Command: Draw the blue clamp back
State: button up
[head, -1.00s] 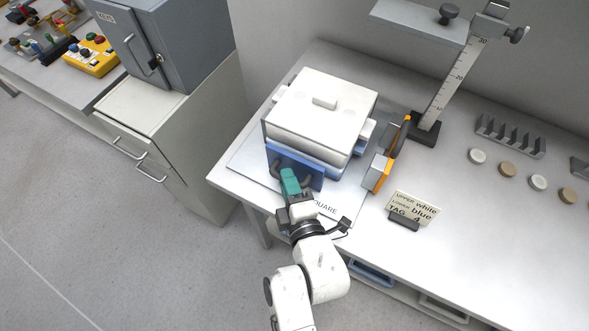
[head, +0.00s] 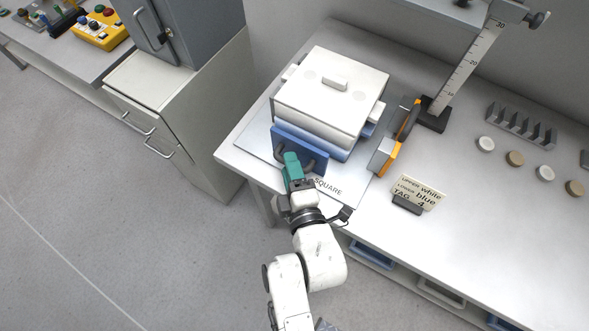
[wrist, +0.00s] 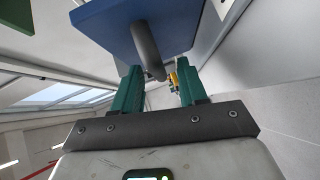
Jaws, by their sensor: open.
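The blue clamp (head: 314,160) is a blue plate with a dark bar handle, standing against the front of the white box (head: 330,88). In the wrist view the blue plate (wrist: 112,25) fills the top, and its grey handle (wrist: 148,50) hangs down toward the fingers. My gripper (head: 291,160) has teal fingers and is at the handle's middle. In the wrist view my gripper (wrist: 158,85) is open, with the handle's bar between the fingertips and a gap to the right finger. The fingers hide part of the handle in the head view.
A tag card (head: 418,192) and a ruler stand (head: 462,80) are further right. Several round discs (head: 515,158) lie on the bench. A grey cabinet (head: 178,100) is at left, with open floor in front.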

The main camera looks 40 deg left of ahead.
jog(key=b+v, duration=0.3)
jog(key=v, duration=0.7)
jog(key=shift+d, duration=0.35)
jog(key=shift+s, duration=0.15)
